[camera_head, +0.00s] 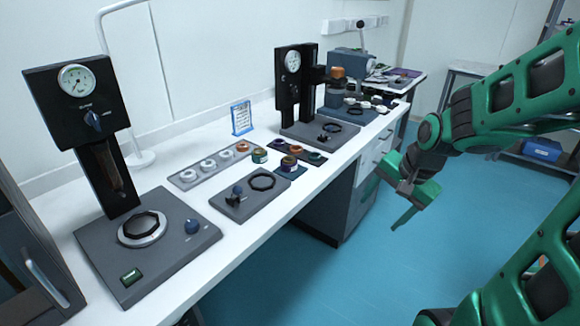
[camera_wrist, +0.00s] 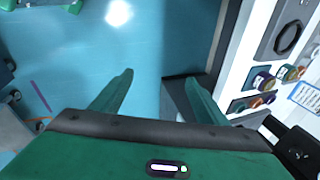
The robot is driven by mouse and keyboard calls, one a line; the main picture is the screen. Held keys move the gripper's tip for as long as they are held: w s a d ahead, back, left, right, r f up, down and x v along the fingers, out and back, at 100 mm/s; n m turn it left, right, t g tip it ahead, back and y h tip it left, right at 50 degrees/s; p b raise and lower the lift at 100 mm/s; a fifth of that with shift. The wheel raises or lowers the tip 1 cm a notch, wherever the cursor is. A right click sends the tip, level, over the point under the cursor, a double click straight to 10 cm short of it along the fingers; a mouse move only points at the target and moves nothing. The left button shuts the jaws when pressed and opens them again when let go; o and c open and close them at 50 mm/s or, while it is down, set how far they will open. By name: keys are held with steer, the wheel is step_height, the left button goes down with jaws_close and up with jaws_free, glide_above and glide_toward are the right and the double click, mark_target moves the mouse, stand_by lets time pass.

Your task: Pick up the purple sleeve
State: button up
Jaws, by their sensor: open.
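The purple sleeve (camera_head: 289,164) stands on a small dark plate on the white bench, among other ring-shaped parts. An orange-rimmed ring shows just behind it. In the wrist view the purple sleeve (camera_wrist: 262,83) is small, at the right, well beyond my fingers. My gripper (camera_head: 405,208) hangs over the blue floor, to the right of the bench and clear of it. In the wrist view my gripper's (camera_wrist: 158,78) two green fingers are apart with nothing between them.
A green-banded ring (camera_head: 260,155) stands close to the left of the sleeve. Gauge presses (camera_head: 75,80) (camera_head: 292,62) stand at both sides on the bench. A sign (camera_head: 241,118) is behind. The floor (camera_head: 345,275) in front is clear.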

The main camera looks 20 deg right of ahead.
steer(key=w+a+f+m+t+y, duration=0.1)
steer(key=w+a+m+t+y, duration=0.1)
steer(key=w+a+m, duration=0.35)
steer(key=w+a+f+m+t+y, duration=0.1)
steer(key=w+a+m+t, duration=0.15)
steer(key=w, duration=0.65)
steer(key=m+t+y, duration=0.2)
steer(key=m+t, duration=0.1)
steer(key=m, duration=0.6)
glide_toward(293, 162)
steer(key=shift+s+a+f, duration=0.2)
steer(key=shift+s, duration=0.2)
steer(key=shift+s+a+f, duration=0.2)
steer(key=shift+s, duration=0.15)
steer(key=shift+w+r+m+t, duration=0.15)
steer(key=shift+w+m+t, duration=0.2)
steer(key=shift+w+m, duration=0.45)
steer(key=x, duration=1)
steer(key=shift+w+d+f, duration=0.15)
steer(key=shift+d+f, duration=0.05)
steer(key=shift+d, duration=0.05)
steer(key=c, duration=1.3)
